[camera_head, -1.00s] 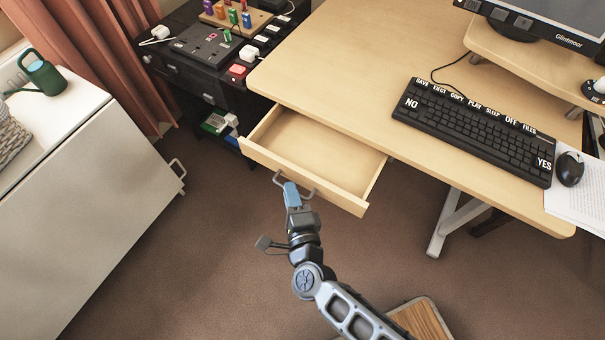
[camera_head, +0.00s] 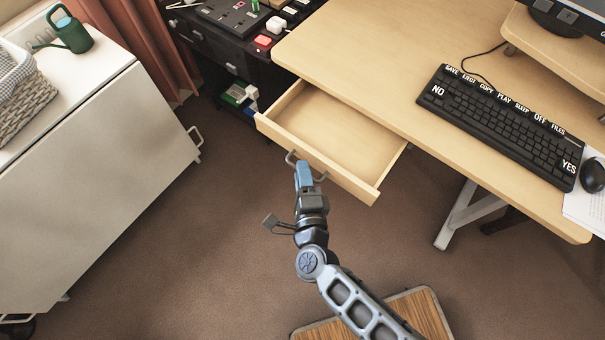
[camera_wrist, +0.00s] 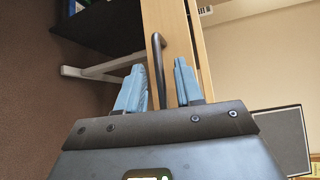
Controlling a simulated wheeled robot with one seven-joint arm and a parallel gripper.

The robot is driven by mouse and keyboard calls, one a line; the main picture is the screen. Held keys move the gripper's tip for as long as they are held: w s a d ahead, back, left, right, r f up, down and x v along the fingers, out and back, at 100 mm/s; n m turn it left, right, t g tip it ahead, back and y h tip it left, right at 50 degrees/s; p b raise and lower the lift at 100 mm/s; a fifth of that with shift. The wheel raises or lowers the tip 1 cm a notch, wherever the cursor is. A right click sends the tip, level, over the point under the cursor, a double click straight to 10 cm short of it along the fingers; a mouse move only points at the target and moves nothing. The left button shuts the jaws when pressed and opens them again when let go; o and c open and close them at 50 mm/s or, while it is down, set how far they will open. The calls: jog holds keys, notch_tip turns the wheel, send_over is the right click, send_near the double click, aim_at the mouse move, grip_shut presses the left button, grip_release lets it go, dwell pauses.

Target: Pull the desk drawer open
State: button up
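The light wood desk drawer (camera_head: 372,190) is pulled out from under the desk (camera_head: 340,60). Its empty inside shows in the head view. A grey bar handle (camera_head: 291,157) is on its front. The handle also shows in the wrist view (camera_wrist: 158,72), next to the drawer front (camera_wrist: 165,18). My gripper (camera_head: 304,168) is at the handle. In the wrist view its two blue fingers (camera_wrist: 158,78) stand apart on either side of the bar, with visible gaps. In the head view the gripper covers the middle of the handle.
A keyboard (camera_head: 500,125) and mouse (camera_head: 592,175) are on the desk. A white cabinet (camera_head: 100,180) with a watering can (camera_head: 72,35) stands at left. A dark unit (camera_head: 215,45) is behind the drawer. Brown carpet (camera_head: 200,250) is free between cabinet and drawer.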

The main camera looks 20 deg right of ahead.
jog(key=s+a+r, duration=0.1)
jog(key=s, duration=0.6)
jog(key=shift+s+b, duration=0.3)
jog(key=shift+s, duration=0.05)
jog(key=s+d+r+n, duration=0.4)
jog(key=s+r+n, duration=0.3)
jog(key=r, duration=0.1)
jog(key=s+d+r+n+g+y, duration=0.1)
jog(key=s+d+r+n, duration=0.4)
jog(key=s+r+n, duration=0.2)
jog(key=s+d+r+n+y, duration=0.1)
jog(key=s+d+r+n, duration=0.3)
jog(key=s+r+n, duration=0.3)
notch_tip(320, 180, up, 4)
jog(key=shift+s+d+f, duration=0.15)
jog(key=shift+s+d, duration=0.05)
jog(key=shift+s, duration=0.7)
